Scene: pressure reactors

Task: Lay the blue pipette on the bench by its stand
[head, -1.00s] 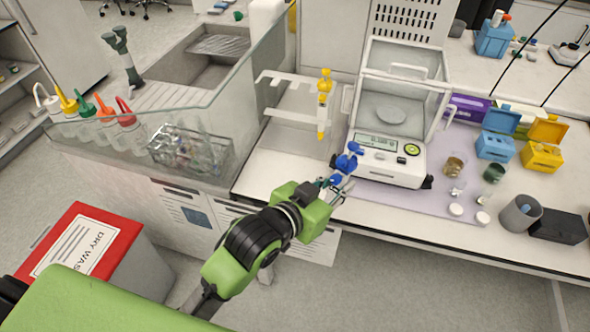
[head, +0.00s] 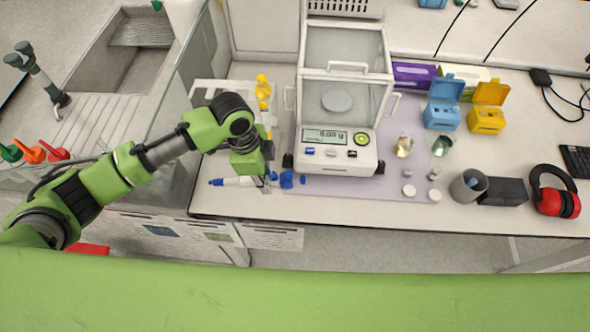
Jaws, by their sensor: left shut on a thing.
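The blue pipette (head: 237,181) lies level along the front of the bench (head: 340,208), left of the balance. Its blue tip end points left and its blue top is at the right. My left gripper (head: 266,184) points down and is shut on the pipette near its blue top. The pipette is at or just above the bench top; I cannot tell if it touches. The pipette stand (head: 206,86) is behind it, partly hidden by my left arm. A yellow pipette (head: 263,90) hangs on the stand. My right gripper is not in view.
The glass-cased balance (head: 337,150) stands close right of the pipette, on a purple mat (head: 390,183). Small bottles, a grey cup (head: 467,186) and red ear defenders (head: 556,195) are further right. A sink (head: 120,60) lies left, beyond a glass screen.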

